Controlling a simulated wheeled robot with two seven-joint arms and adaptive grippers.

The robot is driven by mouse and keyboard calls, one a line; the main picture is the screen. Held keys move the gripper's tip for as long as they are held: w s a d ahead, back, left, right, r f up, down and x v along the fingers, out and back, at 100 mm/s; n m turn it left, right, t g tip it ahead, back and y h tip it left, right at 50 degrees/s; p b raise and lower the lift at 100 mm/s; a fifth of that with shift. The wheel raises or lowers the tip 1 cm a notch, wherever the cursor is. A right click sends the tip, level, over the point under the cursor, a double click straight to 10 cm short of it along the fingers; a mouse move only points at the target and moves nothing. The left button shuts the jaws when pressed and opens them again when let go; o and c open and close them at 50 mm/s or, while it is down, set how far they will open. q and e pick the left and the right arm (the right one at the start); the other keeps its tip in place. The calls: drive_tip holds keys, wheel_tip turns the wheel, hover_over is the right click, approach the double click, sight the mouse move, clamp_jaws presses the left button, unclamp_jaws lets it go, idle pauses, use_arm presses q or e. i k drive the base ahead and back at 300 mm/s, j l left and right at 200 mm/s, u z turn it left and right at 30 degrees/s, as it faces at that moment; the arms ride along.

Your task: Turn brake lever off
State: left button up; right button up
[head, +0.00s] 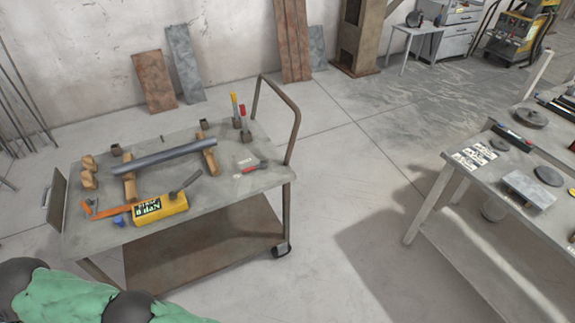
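A cart (225,195) stands left of the middle. Two upright levers rise at its back right, one with a yellow handle (235,104) and one with a red handle (243,116). A small red-ended tool or handle (262,166) lies near the right edge of the cart top. A yellow block (160,208) with a dark label and a grey lever (186,185) sits near the front. I cannot tell which of these is the brake lever. Neither of my grippers is in view.
A grey tube (170,157) rests on wooden supports on the cart. The cart has a raised handle (296,130) at its right. Another table (490,178) with tools stands on the right. Clear floor (350,190) lies between them. Boards (153,82) lean on the back wall.

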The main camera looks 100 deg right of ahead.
sight(262, 164)
drive_tip(key=z, duration=3.2)
